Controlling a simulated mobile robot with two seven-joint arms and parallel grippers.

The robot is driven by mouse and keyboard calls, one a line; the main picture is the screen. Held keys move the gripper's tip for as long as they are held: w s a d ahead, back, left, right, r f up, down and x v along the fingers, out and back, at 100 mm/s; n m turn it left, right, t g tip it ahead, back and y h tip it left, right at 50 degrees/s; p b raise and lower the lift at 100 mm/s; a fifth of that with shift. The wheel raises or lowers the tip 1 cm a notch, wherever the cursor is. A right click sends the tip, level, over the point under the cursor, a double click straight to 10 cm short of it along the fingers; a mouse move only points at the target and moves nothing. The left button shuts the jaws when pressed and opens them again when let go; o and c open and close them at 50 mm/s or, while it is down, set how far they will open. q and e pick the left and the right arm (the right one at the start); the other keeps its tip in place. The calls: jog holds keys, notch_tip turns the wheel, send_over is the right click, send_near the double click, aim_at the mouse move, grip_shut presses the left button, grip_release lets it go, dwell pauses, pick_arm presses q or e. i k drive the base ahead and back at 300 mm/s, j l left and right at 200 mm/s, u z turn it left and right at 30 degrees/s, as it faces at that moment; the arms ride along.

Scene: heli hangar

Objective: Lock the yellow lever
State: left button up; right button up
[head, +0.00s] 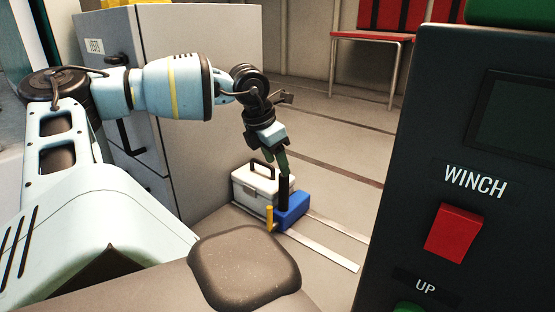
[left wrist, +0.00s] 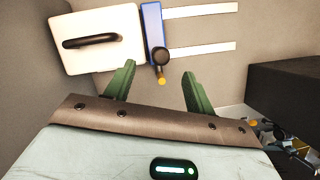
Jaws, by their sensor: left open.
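The yellow lever (head: 270,216) stands upright at the near left side of a blue block (head: 293,208) on the floor. A black post (head: 284,190) rises from the block behind it. In the left wrist view the lever (left wrist: 161,81) shows only as a small yellow tip beside the round black post top (left wrist: 160,57) on the blue block (left wrist: 152,25). My left gripper (head: 275,160) has green fingers and is above the block, close to the post top. In its wrist view the open left gripper (left wrist: 158,74) has the yellow tip between its fingertips in the picture. My right gripper is not in view.
A white case (head: 254,188) with a black handle stands against the blue block's left side. A grey cabinet (head: 190,140) is behind my left arm. A dark winch panel (head: 400,200) fills the right. Floor between is mostly clear, with pale strips (head: 325,245).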

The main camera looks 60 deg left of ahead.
aim_at(272, 227)
jog(key=k, duration=1.5)
